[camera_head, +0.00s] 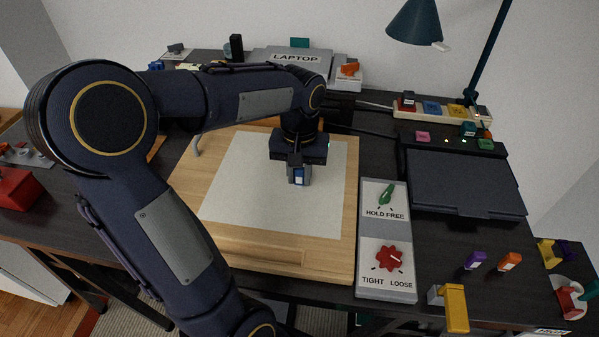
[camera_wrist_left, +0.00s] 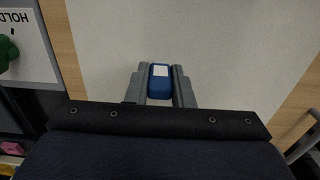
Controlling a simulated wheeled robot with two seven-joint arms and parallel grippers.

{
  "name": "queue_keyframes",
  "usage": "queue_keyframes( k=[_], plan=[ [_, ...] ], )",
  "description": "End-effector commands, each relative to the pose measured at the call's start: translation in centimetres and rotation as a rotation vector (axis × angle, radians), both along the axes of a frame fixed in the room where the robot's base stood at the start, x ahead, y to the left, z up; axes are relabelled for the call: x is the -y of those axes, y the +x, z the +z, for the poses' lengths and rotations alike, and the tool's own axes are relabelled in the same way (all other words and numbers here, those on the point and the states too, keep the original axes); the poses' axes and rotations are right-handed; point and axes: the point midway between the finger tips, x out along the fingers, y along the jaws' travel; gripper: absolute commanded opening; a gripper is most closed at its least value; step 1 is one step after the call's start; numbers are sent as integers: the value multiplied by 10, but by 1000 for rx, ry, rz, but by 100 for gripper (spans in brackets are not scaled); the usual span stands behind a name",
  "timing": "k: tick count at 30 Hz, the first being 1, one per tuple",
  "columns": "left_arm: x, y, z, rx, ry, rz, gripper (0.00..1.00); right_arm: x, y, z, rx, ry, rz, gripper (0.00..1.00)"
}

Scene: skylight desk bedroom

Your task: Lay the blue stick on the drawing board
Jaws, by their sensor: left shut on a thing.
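The blue stick (camera_head: 299,176) is a short blue block with a white label. My left gripper (camera_head: 299,177) is shut on it, over the white sheet of the drawing board. The blue stick (camera_wrist_left: 159,80) also shows between the two grey fingers of the left gripper (camera_wrist_left: 160,84) in the left wrist view. Whether the stick touches the sheet is not clear. The drawing board (camera_head: 330,248) is a light wooden panel with a white sheet (camera_head: 250,195) on it. My right gripper is not in view.
A panel with a green knob (camera_head: 386,197) and a red knob (camera_head: 388,258) stands right of the board. A dark flat case (camera_head: 465,183) lies at right, near purple (camera_head: 475,260) and orange (camera_head: 509,261) blocks. The sheet's left part is clear.

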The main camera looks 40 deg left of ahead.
Motion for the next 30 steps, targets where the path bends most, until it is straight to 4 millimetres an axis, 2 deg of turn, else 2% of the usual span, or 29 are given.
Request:
queue_keyframes(
  k=[8, 9, 14, 25, 30],
  plan=[
    [0, 0, -3, 0, 0, 1, 0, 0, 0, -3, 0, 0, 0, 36],
    [0, 0, -3, 0, 0, 1, 22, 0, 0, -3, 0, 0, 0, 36],
    [0, 0, -2, 0, 0, 1, 42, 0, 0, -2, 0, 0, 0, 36],
    [0, 1, 4, 2, 0, 1, 42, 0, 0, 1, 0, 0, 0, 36],
    [0, 1, 32, 6, 0, 0, 42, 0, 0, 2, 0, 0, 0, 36]
  ],
)
